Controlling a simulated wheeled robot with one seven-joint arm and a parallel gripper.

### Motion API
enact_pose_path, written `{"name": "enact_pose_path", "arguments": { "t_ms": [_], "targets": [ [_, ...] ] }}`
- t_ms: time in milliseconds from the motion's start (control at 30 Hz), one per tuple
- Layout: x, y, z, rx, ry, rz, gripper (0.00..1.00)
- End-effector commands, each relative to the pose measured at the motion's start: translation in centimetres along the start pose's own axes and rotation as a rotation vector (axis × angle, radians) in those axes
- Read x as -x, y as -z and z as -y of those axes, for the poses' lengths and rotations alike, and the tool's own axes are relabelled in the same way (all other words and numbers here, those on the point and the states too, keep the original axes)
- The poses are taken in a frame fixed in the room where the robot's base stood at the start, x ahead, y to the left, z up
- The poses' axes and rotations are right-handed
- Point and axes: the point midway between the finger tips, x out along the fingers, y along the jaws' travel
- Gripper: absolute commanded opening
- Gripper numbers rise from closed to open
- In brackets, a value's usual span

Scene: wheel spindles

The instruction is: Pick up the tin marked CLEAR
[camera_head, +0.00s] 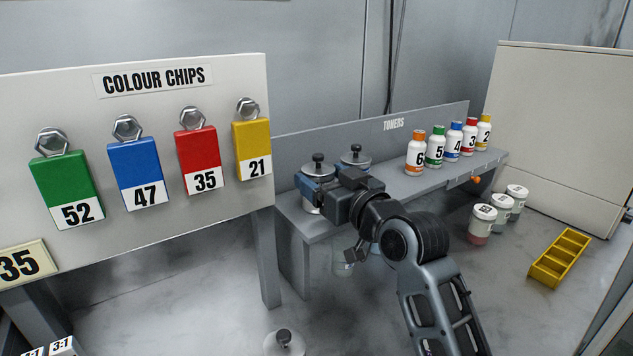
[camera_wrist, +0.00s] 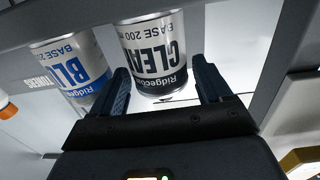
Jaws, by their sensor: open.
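The CLEAR tin (camera_wrist: 155,52), white with a black lower band, appears upside down in the wrist view. Its lettering reads CLEA, the end turned out of sight. My gripper (camera_wrist: 163,86) is open, with one dark blue finger on each side of this tin; I cannot tell if either touches it. In the head view my gripper (camera_head: 318,174) is at the left tin (camera_head: 313,207) on the grey shelf, covering much of it. A second tin (camera_wrist: 72,68), with blue lettering starting BL, stands beside it; a lidded tin (camera_head: 355,158) shows behind my gripper in the head view.
The grey shelf (camera_head: 400,184) carries several numbered toner bottles (camera_head: 415,155) to the right. The colour chips board (camera_head: 90,130) stands close on the left. Several small tubs (camera_head: 481,226) and a yellow tray (camera_head: 560,260) are on the right.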

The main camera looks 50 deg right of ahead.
Motion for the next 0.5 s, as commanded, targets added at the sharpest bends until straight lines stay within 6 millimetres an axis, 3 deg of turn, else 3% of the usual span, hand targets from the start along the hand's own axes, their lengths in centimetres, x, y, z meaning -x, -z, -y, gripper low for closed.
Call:
{"name": "enact_pose_path", "arguments": {
  "t_ms": [133, 400, 500],
  "targets": [
    [-1.7, 0.1, 0.1, 0.000, 0.001, -0.001, 0.78],
    [-2.0, 0.0, 0.1, 0.000, 0.001, -0.001, 0.78],
    [-2.0, 0.0, 0.1, 0.000, 0.001, -0.001, 0.70]
  ]
}}
